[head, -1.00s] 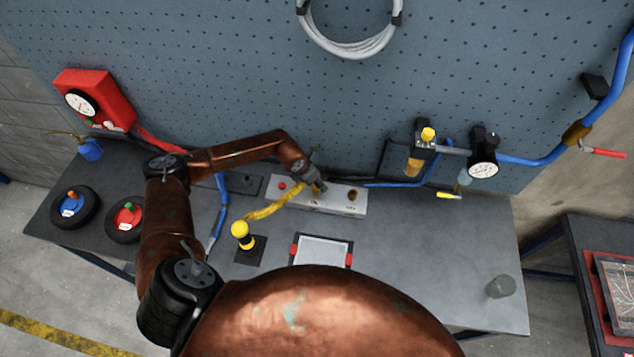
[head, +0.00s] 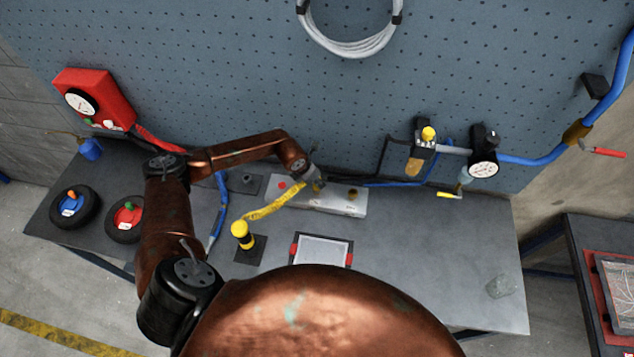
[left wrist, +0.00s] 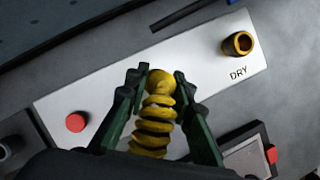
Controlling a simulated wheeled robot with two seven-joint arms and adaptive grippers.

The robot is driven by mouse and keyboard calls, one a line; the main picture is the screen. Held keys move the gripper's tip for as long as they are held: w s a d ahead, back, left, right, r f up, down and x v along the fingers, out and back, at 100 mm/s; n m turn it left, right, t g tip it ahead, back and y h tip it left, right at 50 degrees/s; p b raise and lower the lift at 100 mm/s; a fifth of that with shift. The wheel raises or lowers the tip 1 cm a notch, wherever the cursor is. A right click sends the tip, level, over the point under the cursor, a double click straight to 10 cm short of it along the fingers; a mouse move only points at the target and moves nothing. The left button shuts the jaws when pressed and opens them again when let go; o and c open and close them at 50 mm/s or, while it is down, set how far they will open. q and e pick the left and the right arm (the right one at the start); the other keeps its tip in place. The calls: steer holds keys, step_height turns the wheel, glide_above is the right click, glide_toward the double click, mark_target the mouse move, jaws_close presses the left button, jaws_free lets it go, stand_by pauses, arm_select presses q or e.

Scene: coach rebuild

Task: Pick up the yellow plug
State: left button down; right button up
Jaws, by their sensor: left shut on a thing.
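The yellow plug (left wrist: 157,112) is ribbed and round-ended in the left wrist view. It sits between the two green-and-black fingers of my left gripper (left wrist: 160,82), which is shut on it. In the head view my left gripper (head: 316,184) is over the silver box (head: 330,205), and the plug is mostly hidden by it. A yellow ribbed hose (head: 272,207) runs from the gripper down to the left. Whether the plug touches the box is unclear. My right gripper is not in view.
The box has a red button (left wrist: 76,122) and a yellow-rimmed socket (left wrist: 238,43) marked DRY. A yellow-topped post (head: 241,232) and a red-cornered tray (head: 322,250) stand in front. A clear cup (head: 500,286) is at right. The bench's right part is mostly clear.

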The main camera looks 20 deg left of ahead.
arm_select(q)
steer(key=shift+w+r+b, duration=0.1)
steer(key=shift+r+b, duration=0.3)
steer(key=shift+r, duration=0.1)
step_height(320, 180, up, 2)
steer(key=shift+r+b, duration=0.1)
steer(key=shift+b, duration=0.65)
steer(key=s+a+r+b, duration=0.2)
steer(key=s+a+r, duration=0.2)
steer(key=s+r, duration=0.9)
steer(key=shift+b+v, duration=0.4)
steer(key=shift+v, duration=0.5)
steer(key=shift+d, duration=0.1)
